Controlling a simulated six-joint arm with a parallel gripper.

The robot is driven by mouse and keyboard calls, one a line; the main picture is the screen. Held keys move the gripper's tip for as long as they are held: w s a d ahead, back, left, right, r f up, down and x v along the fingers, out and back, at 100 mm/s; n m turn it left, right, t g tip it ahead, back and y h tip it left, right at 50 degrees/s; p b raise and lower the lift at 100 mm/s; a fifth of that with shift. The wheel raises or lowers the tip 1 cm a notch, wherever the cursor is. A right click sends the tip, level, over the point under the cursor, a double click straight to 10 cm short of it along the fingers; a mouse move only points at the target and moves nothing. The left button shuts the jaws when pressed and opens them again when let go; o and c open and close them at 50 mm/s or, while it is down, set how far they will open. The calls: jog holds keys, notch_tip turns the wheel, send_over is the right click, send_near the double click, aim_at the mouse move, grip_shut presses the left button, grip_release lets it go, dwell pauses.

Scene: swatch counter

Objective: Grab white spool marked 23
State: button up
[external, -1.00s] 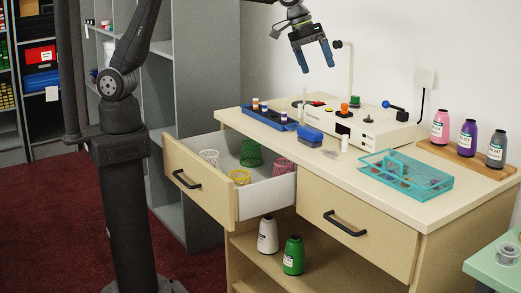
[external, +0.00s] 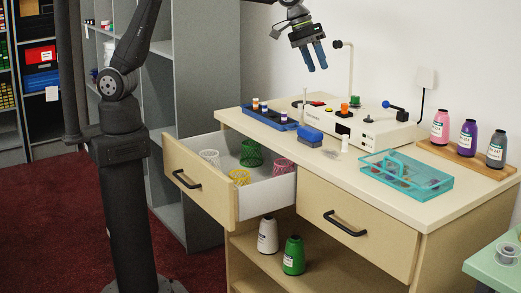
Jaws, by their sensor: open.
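A white cone-shaped spool (external: 267,236) stands upright on the open shelf under the counter, left of a green spool (external: 293,256). The white spool carries a label, too small to read here, so I cannot confirm the number 23. My gripper (external: 317,68) is open and empty, fingers pointing down, high above the back of the counter. It is well above and apart from the shelf and both spools.
The open drawer (external: 238,205) holds wire baskets and juts out above left of the shelf spools. The counter carries a white device (external: 372,132), a blue tray (external: 270,118), a teal caddy (external: 430,183) and several spools on a wooden board (external: 440,150).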

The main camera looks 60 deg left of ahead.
jog(key=n+g, duration=0.3)
jog(key=n, duration=1.3)
send_near(344, 151)
jog(key=shift+h, duration=0.3)
jog(key=x, duration=0.7)
jog(key=shift+w, duration=0.3)
grip_shut()
